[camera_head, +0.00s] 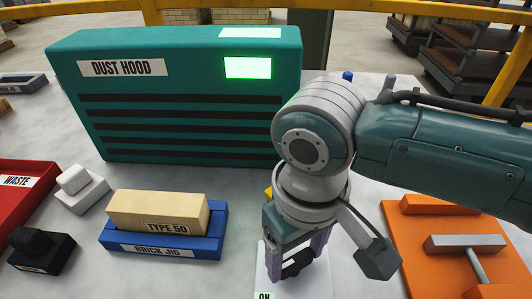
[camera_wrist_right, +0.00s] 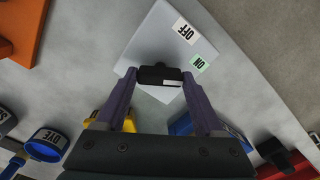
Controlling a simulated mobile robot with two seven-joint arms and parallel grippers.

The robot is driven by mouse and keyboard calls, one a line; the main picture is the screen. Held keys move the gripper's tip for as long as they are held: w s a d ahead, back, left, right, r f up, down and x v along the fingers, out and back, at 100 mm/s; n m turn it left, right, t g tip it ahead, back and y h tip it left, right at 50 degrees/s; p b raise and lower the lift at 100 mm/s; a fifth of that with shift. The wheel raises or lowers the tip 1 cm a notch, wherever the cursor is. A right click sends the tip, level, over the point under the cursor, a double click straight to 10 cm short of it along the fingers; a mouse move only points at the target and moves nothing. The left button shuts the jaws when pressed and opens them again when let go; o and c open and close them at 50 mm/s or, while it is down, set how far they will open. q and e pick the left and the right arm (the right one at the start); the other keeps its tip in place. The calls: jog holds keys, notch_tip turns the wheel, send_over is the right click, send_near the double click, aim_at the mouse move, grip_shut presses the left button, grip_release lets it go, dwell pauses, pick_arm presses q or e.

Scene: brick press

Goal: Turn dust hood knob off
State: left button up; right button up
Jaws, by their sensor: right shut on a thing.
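The dust hood (camera_head: 190,140) is a teal slatted box at the back, with a lit green panel (camera_head: 248,68) on its front. The black knob (camera_wrist_right: 158,75) sits on a pale square plate (camera_wrist_right: 150,35). The plate carries a white OFF label (camera_wrist_right: 185,31) and a green ON label (camera_wrist_right: 198,63). My right gripper (camera_wrist_right: 160,78) is shut on the knob, one purple finger on each side. In the head view my right gripper (camera_head: 295,262) reaches down over the plate, hiding much of it. My left gripper is not in view.
A blue brick jig (camera_head: 160,248) holds a tan TYPE 50 brick (camera_head: 155,212), left of my gripper. Black and white handled blocks and a red waste bin (camera_head: 20,190) are farther left. An orange tray (camera_head: 425,270) with a grey T-shaped tool lies right.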

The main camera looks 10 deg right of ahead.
jog(key=n+p, duration=0.1)
jog(key=n, duration=0.1)
jog(key=shift+r+n+p, duration=0.15)
jog(key=shift+n+p, duration=0.15)
jog(key=shift+n, duration=0.1)
jog(key=n+p, duration=0.1)
jog(key=n, duration=0.1)
jog(key=shift+n, duration=0.4)
jog(key=n, duration=0.3)
jog(key=shift+p, duration=0.3)
jog(key=shift+n, duration=1.4)
jog(key=o, duration=1.4)
